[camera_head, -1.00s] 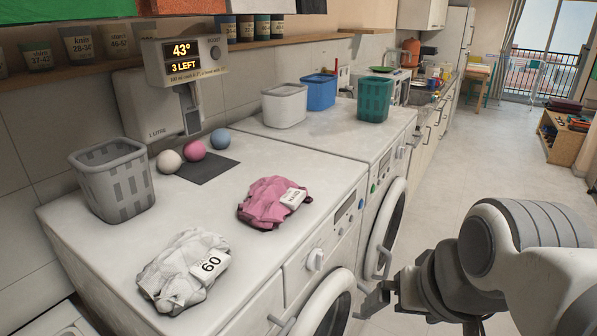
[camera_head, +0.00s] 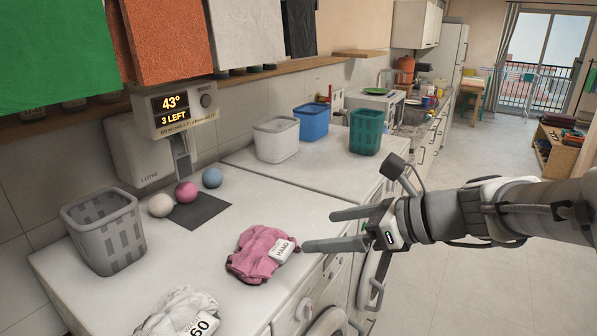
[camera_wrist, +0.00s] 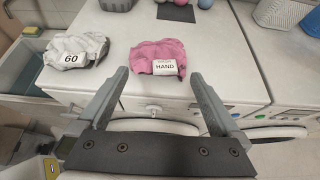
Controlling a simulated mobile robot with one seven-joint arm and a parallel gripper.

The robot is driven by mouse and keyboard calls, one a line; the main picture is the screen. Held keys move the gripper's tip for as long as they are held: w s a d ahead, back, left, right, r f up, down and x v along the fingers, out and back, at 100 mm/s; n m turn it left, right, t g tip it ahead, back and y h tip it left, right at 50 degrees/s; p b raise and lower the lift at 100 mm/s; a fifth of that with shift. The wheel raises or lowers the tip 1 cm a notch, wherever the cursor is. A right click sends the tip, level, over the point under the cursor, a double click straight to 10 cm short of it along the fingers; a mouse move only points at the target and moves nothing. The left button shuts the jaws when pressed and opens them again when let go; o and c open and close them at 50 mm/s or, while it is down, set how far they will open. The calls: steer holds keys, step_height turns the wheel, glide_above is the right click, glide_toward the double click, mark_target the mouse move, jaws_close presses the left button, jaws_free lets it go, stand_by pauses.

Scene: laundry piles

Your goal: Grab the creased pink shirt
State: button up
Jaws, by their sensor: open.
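The creased pink shirt (camera_head: 257,252) lies crumpled on the white machine top near its front edge, with a white tag reading HAND. It also shows in the wrist view (camera_wrist: 152,54), ahead of the fingers. My gripper (camera_head: 318,230) is open and empty, to the right of the shirt in the head view and apart from it. In the wrist view my gripper (camera_wrist: 160,92) has its two fingers spread, pointing towards the machine top.
A crumpled white garment (camera_head: 178,314) tagged 60 lies beside the shirt. A grey basket (camera_head: 104,232), several coloured balls (camera_head: 186,192) and a dark mat (camera_head: 202,210) are farther back. White (camera_head: 276,140), blue (camera_head: 311,122) and teal (camera_head: 366,132) baskets stand on the adjoining top.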

glide_toward(261, 237)
steer(key=x, duration=0.4)
steer(key=shift+w+f+b, duration=0.1)
steer(key=shift+f+b, duration=0.15)
steer(key=shift+b, duration=0.1)
steer(key=shift+x, duration=3.1)
steer(key=shift+a+r, duration=0.1)
steer(key=shift+r, duration=0.1)
steer(key=c, duration=1.4)
